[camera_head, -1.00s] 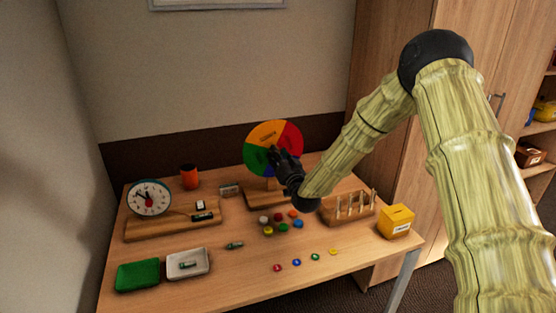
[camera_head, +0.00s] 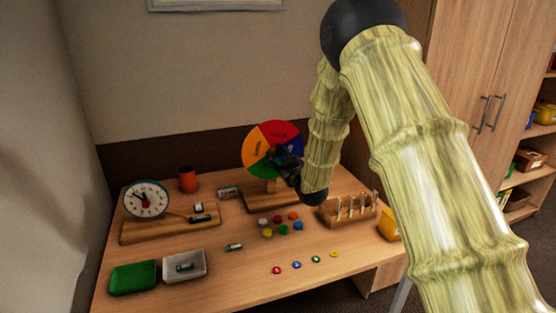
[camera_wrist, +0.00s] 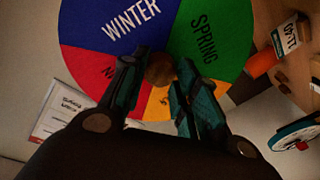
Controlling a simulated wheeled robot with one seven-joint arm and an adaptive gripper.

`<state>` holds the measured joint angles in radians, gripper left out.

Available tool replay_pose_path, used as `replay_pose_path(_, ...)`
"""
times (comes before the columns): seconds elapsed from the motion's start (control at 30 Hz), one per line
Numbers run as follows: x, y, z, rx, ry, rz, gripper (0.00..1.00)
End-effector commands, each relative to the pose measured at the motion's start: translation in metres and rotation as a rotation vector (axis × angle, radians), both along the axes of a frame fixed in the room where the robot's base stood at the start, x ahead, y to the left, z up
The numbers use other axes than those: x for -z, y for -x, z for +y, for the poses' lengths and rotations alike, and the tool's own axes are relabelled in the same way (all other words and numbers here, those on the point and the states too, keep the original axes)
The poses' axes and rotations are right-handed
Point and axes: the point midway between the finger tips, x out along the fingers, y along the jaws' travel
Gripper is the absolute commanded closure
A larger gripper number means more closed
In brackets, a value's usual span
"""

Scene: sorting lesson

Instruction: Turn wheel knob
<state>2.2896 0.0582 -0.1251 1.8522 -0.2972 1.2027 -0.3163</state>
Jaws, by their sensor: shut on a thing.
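The wheel (camera_head: 262,143) is a disc with red, orange, green and blue sectors, standing upright on a wooden base (camera_head: 258,205) at the back of the table. In the wrist view the wheel (camera_wrist: 210,30) shows the words WINTER and SPRING. Its round brown knob (camera_wrist: 159,70) sits at the middle of the disc. My gripper (camera_wrist: 157,78) is shut on the knob, with a finger on each side of it. In the head view my gripper (camera_head: 282,162) is in front of the wheel and hides part of it and the knob.
A clock (camera_head: 146,199) on a wooden stand and an orange cup (camera_head: 188,180) are at the left. A green tray (camera_head: 133,277) and a white tray (camera_head: 203,263) lie in front. Several coloured pieces lie mid-table. A wooden peg rack (camera_head: 345,216) and yellow box (camera_head: 388,226) stand right.

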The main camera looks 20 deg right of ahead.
Motion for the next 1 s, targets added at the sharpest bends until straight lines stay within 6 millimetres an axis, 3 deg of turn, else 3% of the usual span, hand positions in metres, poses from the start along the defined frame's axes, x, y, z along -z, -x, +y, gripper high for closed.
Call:
replay_pose_path(0.43,0.0025,0.0009,-0.0013,0.002,0.248,-0.003,0.94)
replay_pose_path(1.0,0.0017,0.001,-0.0013,0.001,0.29,-0.004,0.94)
